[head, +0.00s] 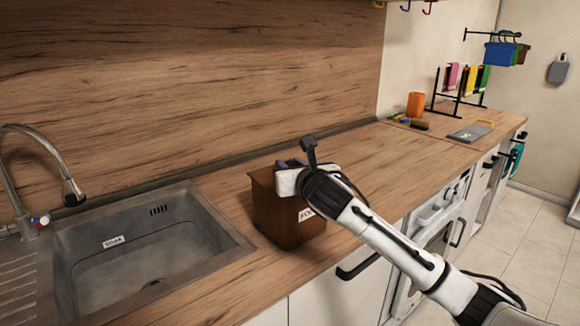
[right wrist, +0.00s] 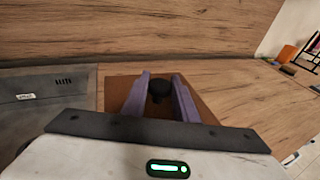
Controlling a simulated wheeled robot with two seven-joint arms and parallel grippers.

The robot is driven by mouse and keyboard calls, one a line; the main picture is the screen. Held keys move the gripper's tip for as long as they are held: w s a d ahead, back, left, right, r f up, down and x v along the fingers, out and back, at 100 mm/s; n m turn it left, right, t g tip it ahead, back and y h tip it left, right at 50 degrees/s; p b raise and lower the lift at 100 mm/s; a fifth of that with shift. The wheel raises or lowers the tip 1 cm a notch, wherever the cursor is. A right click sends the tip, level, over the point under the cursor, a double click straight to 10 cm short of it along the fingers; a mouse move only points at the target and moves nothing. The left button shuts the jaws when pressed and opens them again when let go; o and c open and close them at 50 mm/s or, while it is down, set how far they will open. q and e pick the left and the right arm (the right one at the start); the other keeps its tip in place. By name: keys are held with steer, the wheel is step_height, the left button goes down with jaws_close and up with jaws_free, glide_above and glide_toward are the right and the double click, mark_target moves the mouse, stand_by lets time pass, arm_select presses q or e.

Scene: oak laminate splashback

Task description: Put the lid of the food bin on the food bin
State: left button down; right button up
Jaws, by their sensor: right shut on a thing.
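The brown food bin (head: 278,224) stands on the wooden counter just right of the sink, with a white label partly showing on its front. My right gripper (head: 291,164) is over its top. In the right wrist view, its two purple fingers (right wrist: 160,84) are shut on the black knob of the brown lid (right wrist: 120,90). The gripper hides most of the lid and the bin's top, so I cannot tell whether the lid is resting on the rim or is slightly above it. My left gripper is out of view.
The sink (head: 150,245) with its tap (head: 40,165) is at the left. An orange container (head: 415,104), small items, a grey board (head: 470,132) and a black rack (head: 458,92) stand at the counter's far end. The counter between is clear.

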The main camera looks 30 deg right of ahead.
steer(key=shift+r, duration=0.1)
steer(key=o, duration=1.1)
steer(key=shift+c, duration=0.2)
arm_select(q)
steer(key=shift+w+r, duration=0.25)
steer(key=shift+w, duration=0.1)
arm_select(e)
steer(key=shift+s, duration=0.2)
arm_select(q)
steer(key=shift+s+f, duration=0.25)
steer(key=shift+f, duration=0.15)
arm_select(e)
steer(key=v, duration=1.1)
steer(key=shift+s, duration=0.3)
steer(key=shift+a, duration=0.15)
